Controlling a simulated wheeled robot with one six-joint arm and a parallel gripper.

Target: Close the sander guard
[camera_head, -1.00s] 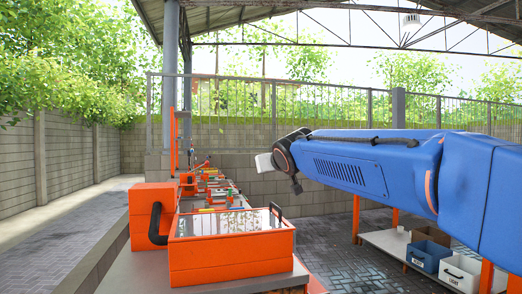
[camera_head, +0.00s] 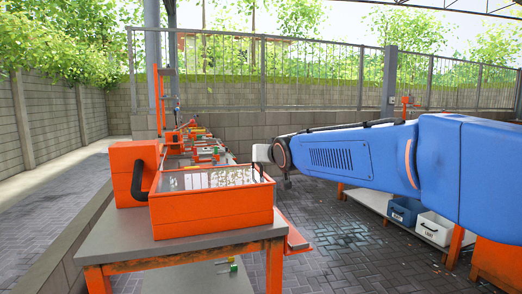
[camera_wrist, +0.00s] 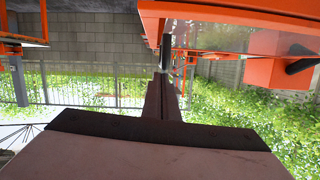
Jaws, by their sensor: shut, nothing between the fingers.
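The sander is an orange box (camera_head: 212,212) on a grey-topped workbench, with an orange housing and a black curved handle (camera_head: 138,180) at its left. A clear panel (camera_head: 208,178), which looks like the guard, spans its top; I cannot tell whether it is fully down. My gripper (camera_wrist: 163,72) is shut and empty, its dark fingers together in the wrist view. In the head view it is at the box's right rear corner, partly hidden. A dark upright bar (camera_wrist: 166,48), probably the guard's handle, shows just beyond the fingertips; contact is unclear. The sander's orange body (camera_wrist: 230,14) fills the upper right there.
The workbench (camera_head: 190,248) has a bare front strip. Benches with coloured pieces stretch behind. A low shelf at right holds a blue bin (camera_head: 405,211) and a white bin (camera_head: 435,228). Open paving (camera_head: 340,235) lies between.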

